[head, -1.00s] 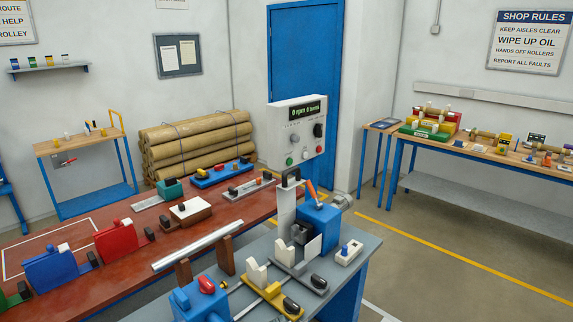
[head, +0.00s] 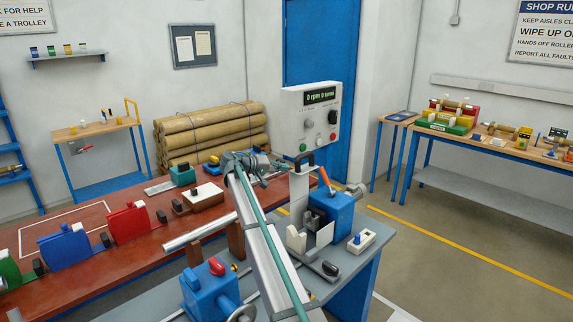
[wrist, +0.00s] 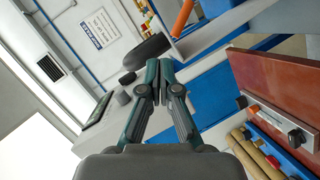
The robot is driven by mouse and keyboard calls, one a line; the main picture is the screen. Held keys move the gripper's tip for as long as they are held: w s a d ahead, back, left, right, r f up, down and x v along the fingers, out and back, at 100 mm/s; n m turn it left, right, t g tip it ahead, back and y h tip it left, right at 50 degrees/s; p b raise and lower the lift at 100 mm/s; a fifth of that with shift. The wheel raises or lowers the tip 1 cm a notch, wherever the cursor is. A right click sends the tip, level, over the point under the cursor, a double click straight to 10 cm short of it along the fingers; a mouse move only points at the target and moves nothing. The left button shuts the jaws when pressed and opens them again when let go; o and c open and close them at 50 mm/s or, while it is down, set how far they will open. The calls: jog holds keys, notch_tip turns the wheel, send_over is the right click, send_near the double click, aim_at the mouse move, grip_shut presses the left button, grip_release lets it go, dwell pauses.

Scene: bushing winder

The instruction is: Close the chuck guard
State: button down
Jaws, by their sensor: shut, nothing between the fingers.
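The chuck guard looks to be the upright light-grey panel (head: 301,190) with a black handle (head: 304,158) on top, on the blue headstock (head: 338,211) of the winder. It stands raised, and the dark chuck area below it is uncovered. My gripper (head: 283,168) is shut and empty, just left of the handle in the head view. In the wrist view my gripper (wrist: 161,72) has its fingertips together, close to a dark rounded part (wrist: 148,50) that seems to be the handle. I cannot tell whether they touch.
The control box (head: 312,118) stands right behind the guard. An orange lever (head: 326,180) rises beside it, also in the wrist view (wrist: 181,17). A blue tailstock (head: 205,293) and white cradle (head: 296,239) sit on the grey bench. The red table (head: 110,262) lies left.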

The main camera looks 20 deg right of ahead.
jog(key=w+a+r+t+h, duration=0.1)
jog(key=w+a+r+h, duration=0.1)
jog(key=w+a+r, duration=0.4)
jog(key=d+p, duration=0.1)
jog(key=d, duration=0.3)
jog(key=s+d+f+p, duration=0.1)
jog(key=d+p, duration=0.1)
jog(key=d, duration=0.2)
jog(key=s+d+f+p, duration=0.1)
jog(key=d+p, duration=0.1)
jog(key=d, duration=0.3)
